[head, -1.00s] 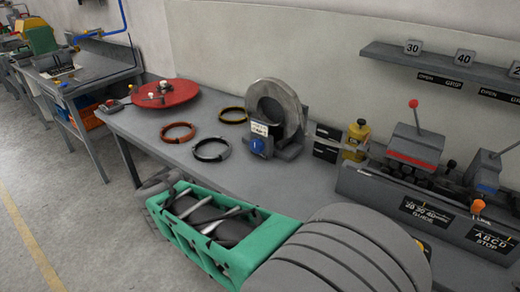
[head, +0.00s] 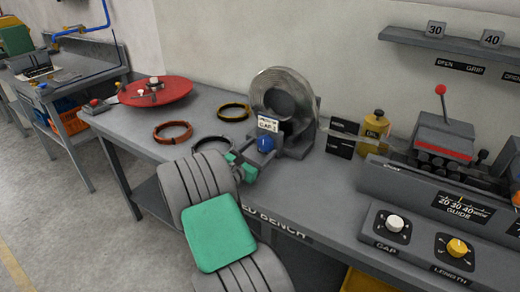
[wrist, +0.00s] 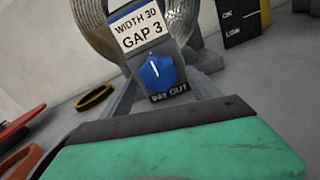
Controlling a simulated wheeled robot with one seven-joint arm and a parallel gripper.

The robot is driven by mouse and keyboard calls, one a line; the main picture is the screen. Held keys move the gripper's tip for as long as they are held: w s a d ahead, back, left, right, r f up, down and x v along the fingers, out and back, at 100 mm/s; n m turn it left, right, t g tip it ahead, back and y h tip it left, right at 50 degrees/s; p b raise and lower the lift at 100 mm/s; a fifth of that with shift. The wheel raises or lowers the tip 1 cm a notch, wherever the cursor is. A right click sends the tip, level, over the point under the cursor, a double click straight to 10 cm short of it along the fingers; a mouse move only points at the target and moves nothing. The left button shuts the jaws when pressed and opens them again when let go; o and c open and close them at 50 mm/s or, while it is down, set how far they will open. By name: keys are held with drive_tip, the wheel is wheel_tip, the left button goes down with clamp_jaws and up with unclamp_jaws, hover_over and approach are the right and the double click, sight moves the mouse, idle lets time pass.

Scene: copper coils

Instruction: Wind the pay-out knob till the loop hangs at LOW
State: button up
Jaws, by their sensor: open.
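The blue pay-out knob (head: 265,144) sits on the front of the coil stand, below a white card. In the wrist view the knob (wrist: 158,72) shows a white pointer line, with PAY OUT lettered below and WIDTH 30 GAP 3 on the card. My gripper (head: 243,167) is open and empty, its green jaws just in front and left of the knob, apart from it as far as I can tell. Black loop-mark plates (head: 342,138) stand right of the coil; the wrist view shows the lower plate (wrist: 232,32). A pale strip runs past them; its lowest point is unclear.
The metal coil (head: 285,92) stands behind the knob. An orange ring (head: 173,132), a dark ring and a brass ring (head: 234,112) lie left of it. A yellow oil can (head: 376,125) and the machine (head: 440,150) are to the right. Bench between them is clear.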

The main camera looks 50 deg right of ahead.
drive_tip(key=shift+d, duration=0.5)
drive_tip(key=c, duration=1.4)
drive_tip(key=m+b, duration=0.1)
drive_tip(key=m, duration=0.3)
drive_tip(key=shift+w+m, duration=0.15)
drive_tip(key=shift+m, duration=0.25)
